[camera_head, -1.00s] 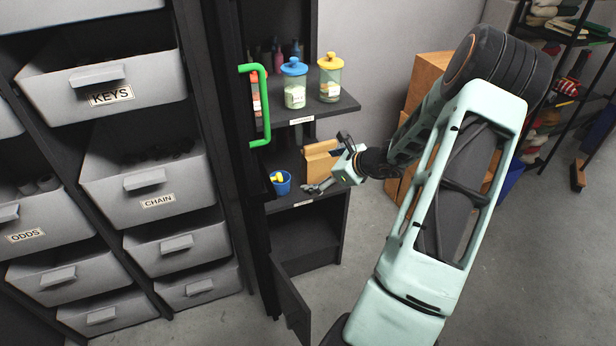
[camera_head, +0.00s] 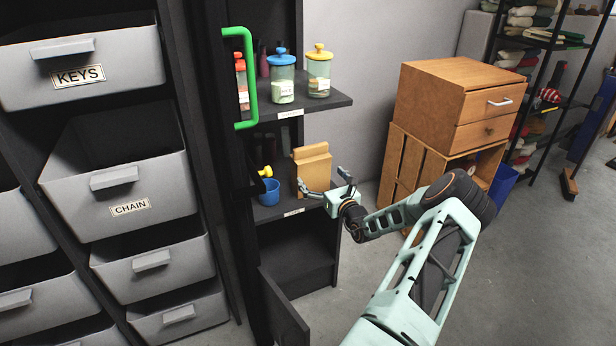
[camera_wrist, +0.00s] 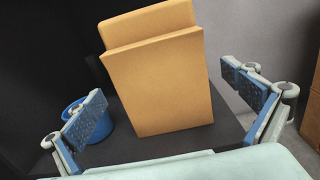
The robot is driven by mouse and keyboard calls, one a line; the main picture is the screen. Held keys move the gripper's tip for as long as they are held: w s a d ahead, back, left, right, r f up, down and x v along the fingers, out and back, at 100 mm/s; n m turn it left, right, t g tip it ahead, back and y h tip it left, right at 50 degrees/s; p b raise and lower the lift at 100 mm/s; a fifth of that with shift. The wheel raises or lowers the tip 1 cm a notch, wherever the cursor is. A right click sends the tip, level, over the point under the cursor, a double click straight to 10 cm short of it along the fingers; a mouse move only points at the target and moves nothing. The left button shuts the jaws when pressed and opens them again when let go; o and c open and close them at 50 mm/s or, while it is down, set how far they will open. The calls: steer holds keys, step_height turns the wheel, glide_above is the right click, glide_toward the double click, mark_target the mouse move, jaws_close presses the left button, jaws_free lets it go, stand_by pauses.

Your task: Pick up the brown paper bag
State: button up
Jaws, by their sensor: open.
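The brown paper bag (camera_head: 311,170) stands upright on a lower shelf of the dark cabinet in the head view. In the wrist view the bag (camera_wrist: 160,80) fills the middle, with its folded top at the upper edge. My gripper (camera_head: 325,186) is at the right front of the bag in the head view. In the wrist view my gripper (camera_wrist: 168,108) is open, with one blue-padded finger on each side of the bag's face. I see gaps between the fingers and the bag, and nothing is held.
A blue cup (camera_head: 268,192) with something yellow stands left of the bag, close to the left finger in the wrist view (camera_wrist: 92,122). A shelf (camera_head: 335,99) with jars is above. A green handle (camera_head: 247,80) is at the left. A wooden crate (camera_head: 425,160) stands right.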

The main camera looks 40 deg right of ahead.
mark_target(311, 164)
steer(key=b+x, duration=0.1)
steer(key=x, duration=0.2)
steer(key=b+x, duration=0.1)
steer(key=x, duration=0.3)
steer(key=shift+a+r, duration=0.2)
steer(key=c, duration=0.9)
steer(key=shift+o, duration=0.2)
steer(key=shift+r, duration=0.15)
